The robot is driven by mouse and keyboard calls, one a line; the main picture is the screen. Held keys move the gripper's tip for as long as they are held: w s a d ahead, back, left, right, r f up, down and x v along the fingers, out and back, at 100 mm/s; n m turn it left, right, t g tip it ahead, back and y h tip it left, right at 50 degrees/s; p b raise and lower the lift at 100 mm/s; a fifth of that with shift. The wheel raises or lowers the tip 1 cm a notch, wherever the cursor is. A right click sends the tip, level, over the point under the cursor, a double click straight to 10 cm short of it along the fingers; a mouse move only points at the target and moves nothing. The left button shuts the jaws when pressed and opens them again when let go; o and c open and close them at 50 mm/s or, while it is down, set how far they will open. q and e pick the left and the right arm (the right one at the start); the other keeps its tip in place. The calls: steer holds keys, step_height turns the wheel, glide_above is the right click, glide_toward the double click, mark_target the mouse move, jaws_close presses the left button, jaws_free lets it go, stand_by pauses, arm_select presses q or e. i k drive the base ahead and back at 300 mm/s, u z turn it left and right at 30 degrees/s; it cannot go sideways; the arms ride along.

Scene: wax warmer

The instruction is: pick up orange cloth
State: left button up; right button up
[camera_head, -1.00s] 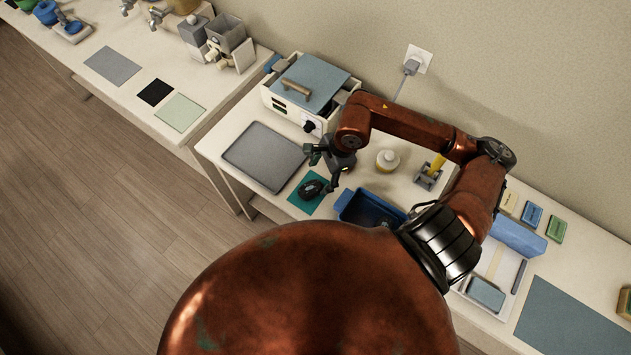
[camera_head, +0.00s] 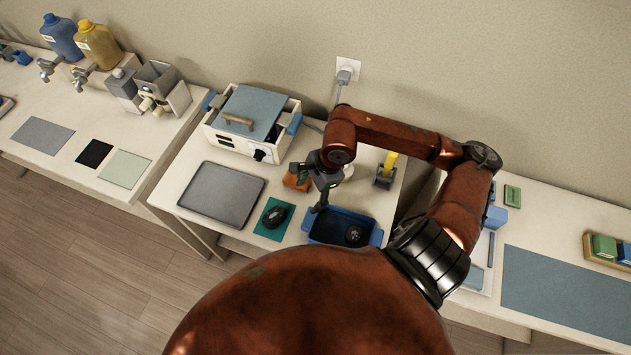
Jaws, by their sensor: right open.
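An orange cloth (camera_head: 295,178) lies on the table, just left of my right gripper. Part of it is hidden behind the gripper and wrist. My right gripper (camera_head: 309,188) points down with its fingers apart, between the orange cloth and a blue bin (camera_head: 378,238). It holds nothing that I can see. I cannot tell whether a finger touches the cloth. My left gripper is out of view.
A black object (camera_head: 275,216) sits on a teal mat, left of the blue bin, and a dark round item (camera_head: 353,233) lies in the bin. A grey tray (camera_head: 221,194) is further left. The wax warmer (camera_head: 251,122) stands behind. A yellow-handled item (camera_head: 386,170) stands to the right.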

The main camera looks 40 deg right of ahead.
mark_target(290, 180)
steer(key=z, duration=1.05)
